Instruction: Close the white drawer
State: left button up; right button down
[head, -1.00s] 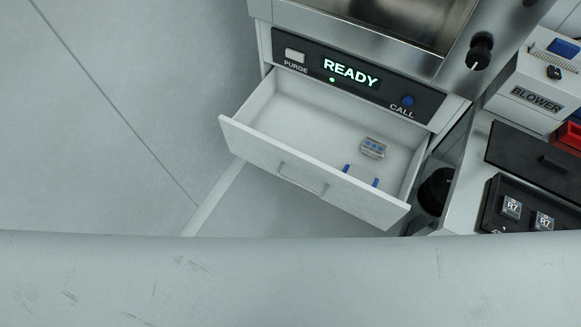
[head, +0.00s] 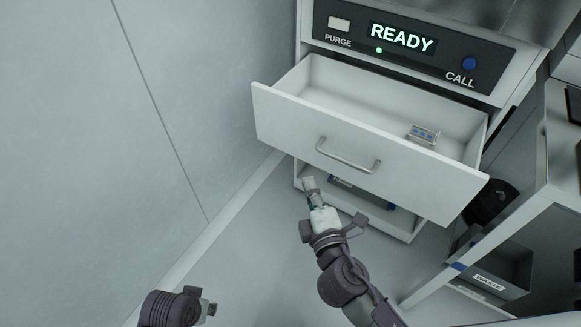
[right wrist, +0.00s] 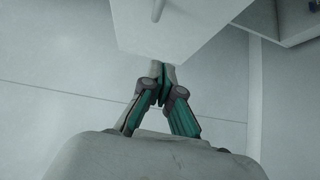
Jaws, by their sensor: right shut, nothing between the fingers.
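The white drawer (head: 300,118) stands pulled out of the machine in the head view, with a grey bar handle (head: 347,158) on its front. Inside lies a small grey part with blue marks (head: 422,135). My right gripper (head: 309,184) is shut and empty, below and in front of the drawer front, left of the handle. In the right wrist view its fingertips meet close to the lower edge of a white front (right wrist: 175,35); contact cannot be told. My left gripper (head: 209,308) shows only partly at the bottom left; its jaw state is unclear.
Above the drawer is a black panel (head: 410,68) with READY, PURGE and CALL. A lower white shelf or tray (head: 397,228) holds something with blue ends under the drawer. A table leg and a WASTE bin (head: 490,283) stand at right. The floor at left is clear.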

jog(key=r, duration=0.1)
send_near(302, 129)
jog(key=w+a, duration=0.3)
jog(key=shift+w+d+f+t, duration=0.15)
jog(key=shift+w+d, duration=0.1)
jog(key=shift+w, duration=0.2)
jog(key=shift+w+d+f+t, duration=0.15)
jog(key=shift+w+d, duration=0.1)
jog(key=shift+w, duration=0.25)
jog(key=shift+w+d+r, duration=0.1)
jog(key=shift+w+d, duration=0.25)
jog(key=shift+w, duration=0.1)
pick_arm(q)
jog(key=shift+r, duration=0.35)
jog(key=shift+r, duration=0.1)
